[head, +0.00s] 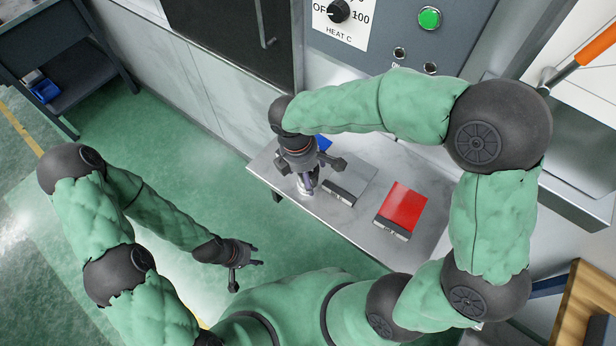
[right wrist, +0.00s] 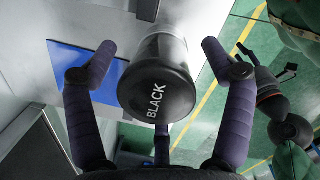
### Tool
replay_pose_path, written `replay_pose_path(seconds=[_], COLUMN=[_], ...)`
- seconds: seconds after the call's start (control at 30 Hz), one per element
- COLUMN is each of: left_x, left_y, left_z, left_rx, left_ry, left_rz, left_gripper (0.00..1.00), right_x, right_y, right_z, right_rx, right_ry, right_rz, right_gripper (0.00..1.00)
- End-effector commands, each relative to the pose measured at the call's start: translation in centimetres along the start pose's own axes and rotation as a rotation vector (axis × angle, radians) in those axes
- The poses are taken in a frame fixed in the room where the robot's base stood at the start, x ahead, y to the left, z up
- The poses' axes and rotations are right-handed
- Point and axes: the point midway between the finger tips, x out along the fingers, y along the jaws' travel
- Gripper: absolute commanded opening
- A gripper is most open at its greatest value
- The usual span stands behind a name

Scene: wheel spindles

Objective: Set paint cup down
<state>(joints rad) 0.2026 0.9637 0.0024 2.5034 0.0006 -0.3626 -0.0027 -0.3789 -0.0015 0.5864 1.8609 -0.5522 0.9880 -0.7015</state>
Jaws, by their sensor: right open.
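The paint cup (right wrist: 157,90) has a black lid marked BLACK and a silver body in the right wrist view. It appears upright at the worktop, beside a blue pad (right wrist: 88,75); exact contact is unclear. My right gripper (head: 312,184) is over the table's left part in the head view and largely hides the cup. In the right wrist view its fingers (right wrist: 157,50) are spread around the cup, with visible gaps at both sides. My left gripper (head: 246,270) is open and empty, away from the table at lower left.
The metal table (head: 272,168) carries a grey pad with a dark label strip (head: 343,192) and a red pad (head: 404,202). A control panel with a green button (head: 429,18) stands behind. The green floor (head: 150,130) at left is clear. An orange-handled tool (head: 596,44) is at upper right.

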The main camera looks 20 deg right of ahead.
Motion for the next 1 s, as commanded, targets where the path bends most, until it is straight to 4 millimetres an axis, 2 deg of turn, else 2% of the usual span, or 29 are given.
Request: replay_pose_path(seconds=[0.03,0.1,0.3,0.33,0.57,0.63,0.67,1.0], left_x=[0.38,0.47,0.38,0.38,0.38,0.38,0.38,0.15], left_y=[-0.13,-0.17,-0.14,-0.13,-0.14,-0.14,-0.14,-0.05], left_z=[-0.01,-0.01,-0.01,-0.01,-0.01,-0.01,-0.01,0.0], left_rx=[0.0,0.0,0.0,0.0,0.0,0.0,0.0,0.0], left_ry=[0.0,0.0,0.0,0.0,0.0,0.0,0.0,0.0], left_rz=[0.0,0.0,0.0,0.0,0.0,0.0,0.0,0.0], left_gripper=[0.4,0.4,0.4,0.4,0.4,0.4,0.4,0.4], right_x=[0.88,1.31,1.27,1.26,1.28,1.25,1.26,0.63], right_y=[-0.06,-0.02,0.0,0.0,-0.02,0.0,-0.01,-0.03], right_z=[0.02,0.02,0.02,0.02,0.02,0.02,0.03,0.13], right_rx=[0.0,0.0,0.0,0.0,0.0,0.001,0.001,0.0], right_ry=[-0.002,0.0,0.0,0.0,0.0,0.0,0.0,-0.001], right_rz=[-0.003,0.0,0.001,0.001,0.0,0.0,0.0,0.0], right_gripper=[0.83,0.83,0.83,0.8,0.15,0.11,0.05,0.04])
